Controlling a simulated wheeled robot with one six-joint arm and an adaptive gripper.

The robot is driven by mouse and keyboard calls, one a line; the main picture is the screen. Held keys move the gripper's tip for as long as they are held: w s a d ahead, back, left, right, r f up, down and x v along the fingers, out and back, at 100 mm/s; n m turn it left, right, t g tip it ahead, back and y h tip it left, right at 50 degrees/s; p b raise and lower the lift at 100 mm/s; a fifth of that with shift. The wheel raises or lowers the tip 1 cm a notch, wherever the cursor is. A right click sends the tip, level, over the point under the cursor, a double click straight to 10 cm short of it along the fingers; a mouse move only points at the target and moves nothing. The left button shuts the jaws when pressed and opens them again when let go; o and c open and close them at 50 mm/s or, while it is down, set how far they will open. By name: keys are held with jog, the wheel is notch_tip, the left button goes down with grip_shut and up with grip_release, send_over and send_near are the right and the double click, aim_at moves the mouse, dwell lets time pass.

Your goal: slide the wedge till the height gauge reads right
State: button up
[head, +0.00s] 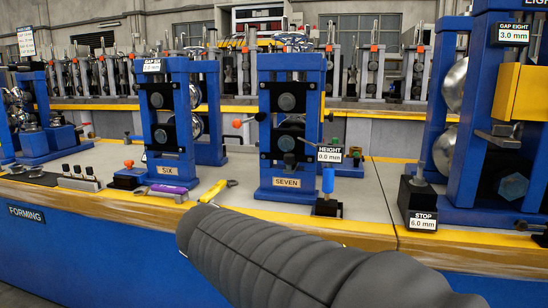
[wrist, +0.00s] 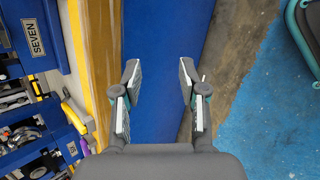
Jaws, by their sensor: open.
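The height gauge (head: 330,154) is a label reading 0.0 mm, beside the blue stand SEVEN (head: 287,183). In front of that stand's right foot, a blue upright handle (head: 328,181) stands on a small black block (head: 327,207). I cannot tell for certain which part is the wedge. My gripper (wrist: 159,75) is open and empty in the wrist view, over the blue front of the bench (wrist: 160,30), outside its yellow edge. Stand SEVEN shows at the left of the wrist view (wrist: 37,38). In the head view my gripper is not visible.
A black block (head: 420,193) labelled STOP 6.0 mm stands right of the blue handle. A yellow-handled tool (head: 213,191) and a purple object (head: 170,188) lie near the bench's front edge. Stand SIX (head: 168,170) is to the left. Bare floor (wrist: 235,60) lies right of the bench.

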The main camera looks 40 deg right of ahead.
jog(key=w+d+r+n+h, duration=0.6)
jog(key=w+d+r+n, duration=0.15)
jog(key=w, duration=0.25)
jog(key=n+t+h, duration=0.2)
jog(key=n+h, duration=0.2)
jog(key=n, duration=0.1)
send_near(286, 157)
jog(key=p+x, duration=0.1)
jog(key=x, duration=0.8)
jog(key=shift+d, duration=0.3)
grip_shut()
